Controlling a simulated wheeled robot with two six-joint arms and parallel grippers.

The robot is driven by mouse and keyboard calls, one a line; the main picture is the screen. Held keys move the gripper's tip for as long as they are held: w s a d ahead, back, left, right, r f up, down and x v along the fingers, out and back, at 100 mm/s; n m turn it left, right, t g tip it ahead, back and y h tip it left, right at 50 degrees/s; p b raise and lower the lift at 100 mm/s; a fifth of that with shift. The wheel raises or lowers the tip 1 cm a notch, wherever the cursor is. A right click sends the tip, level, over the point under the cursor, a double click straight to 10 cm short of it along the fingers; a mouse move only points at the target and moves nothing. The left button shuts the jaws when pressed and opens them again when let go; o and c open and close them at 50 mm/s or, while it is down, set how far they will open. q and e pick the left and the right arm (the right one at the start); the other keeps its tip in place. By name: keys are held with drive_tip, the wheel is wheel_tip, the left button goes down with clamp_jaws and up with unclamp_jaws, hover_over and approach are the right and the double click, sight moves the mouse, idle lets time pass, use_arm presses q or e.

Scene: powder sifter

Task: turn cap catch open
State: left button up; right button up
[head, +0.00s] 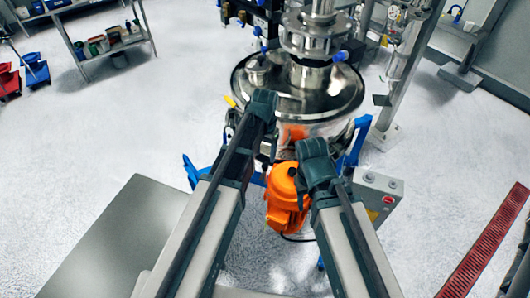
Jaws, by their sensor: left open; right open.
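The round steel powder sifter (335,92) stands at the centre, with a shiny lid and a steel inlet column (310,40) rising from it. A small round cap (257,65) sits on the left part of the lid; I cannot make out its catch. A small yellow part (230,101) shows at the drum's left rim. My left gripper (263,103) is open and empty, in front of the drum's left side, below the cap in the picture. My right gripper (313,152) is open and empty, in front of the drum's lower wall. Both hide parts of the drum.
An orange motor (285,205) hangs below the drum between my arms. A blue frame (355,145) and a grey control box with a red button (376,196) are at the right. A steel post (405,75) stands right. Shelves (105,45) are far left.

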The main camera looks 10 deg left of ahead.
sight(265, 165)
use_arm(q)
wheel_tip(265, 165, up, 8)
drive_tip(key=p, duration=0.6)
drive_tip(key=shift+p, duration=0.35)
drive_tip(key=shift+f, duration=0.15)
drive_tip(key=s+d+f+b, duration=0.2)
drive_tip(key=s+f+b, duration=0.4)
drive_tip(key=s, duration=0.2)
drive_tip(key=s+d+f+y+b, duration=0.1)
drive_tip(key=s+f+b, duration=0.5)
drive_tip(key=s, duration=0.3)
drive_tip(key=shift+d+n, duration=0.35)
drive_tip(key=shift+n, duration=0.05)
drive_tip(key=shift+r, duration=0.1)
